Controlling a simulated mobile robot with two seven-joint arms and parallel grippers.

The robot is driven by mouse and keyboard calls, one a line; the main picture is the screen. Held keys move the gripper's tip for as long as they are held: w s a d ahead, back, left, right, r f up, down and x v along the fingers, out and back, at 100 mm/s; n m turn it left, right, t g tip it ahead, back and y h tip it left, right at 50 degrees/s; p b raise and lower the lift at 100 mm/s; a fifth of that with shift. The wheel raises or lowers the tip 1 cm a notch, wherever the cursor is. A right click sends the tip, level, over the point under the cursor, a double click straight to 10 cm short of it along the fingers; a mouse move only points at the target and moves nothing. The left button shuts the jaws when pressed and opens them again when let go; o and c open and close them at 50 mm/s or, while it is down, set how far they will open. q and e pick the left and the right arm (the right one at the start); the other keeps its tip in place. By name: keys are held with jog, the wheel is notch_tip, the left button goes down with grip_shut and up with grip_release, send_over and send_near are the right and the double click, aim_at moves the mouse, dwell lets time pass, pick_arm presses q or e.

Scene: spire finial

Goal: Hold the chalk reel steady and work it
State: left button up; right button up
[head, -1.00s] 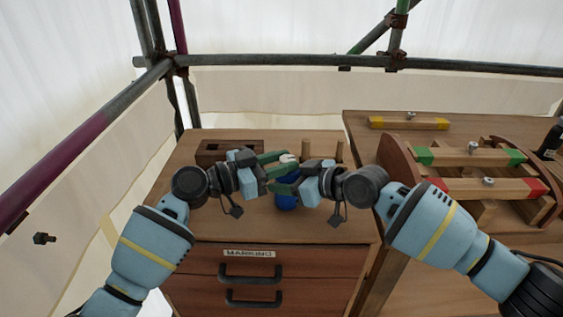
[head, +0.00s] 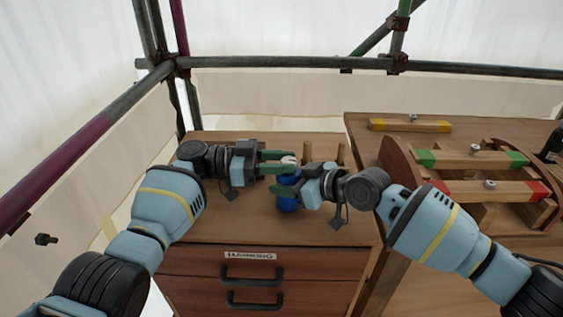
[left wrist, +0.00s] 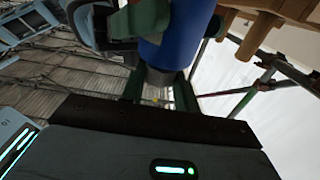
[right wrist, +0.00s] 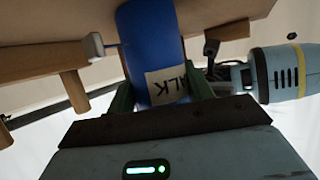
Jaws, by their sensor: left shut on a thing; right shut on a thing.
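The blue chalk reel (head: 288,204) is held above the bench top between my grippers. In the right wrist view, the reel (right wrist: 150,45) has a pale label with partly visible lettering. My right gripper (head: 294,184) is shut around its blue body. My left gripper (head: 286,161) is shut at the reel's upper end, where a small whitish piece shows. In the left wrist view, the reel's grey end (left wrist: 158,80) lies between my left fingers, and the right gripper's green finger (left wrist: 150,17) crosses the blue body. The exact contact of the left fingers is hidden.
Below is a wooden bench (head: 235,225) with a drawer labelled MARKING (head: 250,255). Wooden pegs (head: 340,154) stand behind my right gripper. On the right, another bench carries a curved wooden frame with green-ended (head: 470,160) and red-ended bars. Scaffold tubes (head: 290,62) run behind.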

pick_arm(q)
jog(key=shift+w+a+f+g, duration=0.2)
jog(key=shift+f+g, duration=0.05)
jog(key=shift+g, duration=0.15)
jog(key=shift+s+d+m+g, duration=0.1)
jog(key=shift+s+m+g, duration=0.1)
jog(key=shift+m+g, duration=0.1)
jog(key=o, duration=0.7)
jog(key=shift+r, duration=0.1)
jog(key=shift+w+a, duration=0.2)
jog(key=shift+a, duration=3.55)
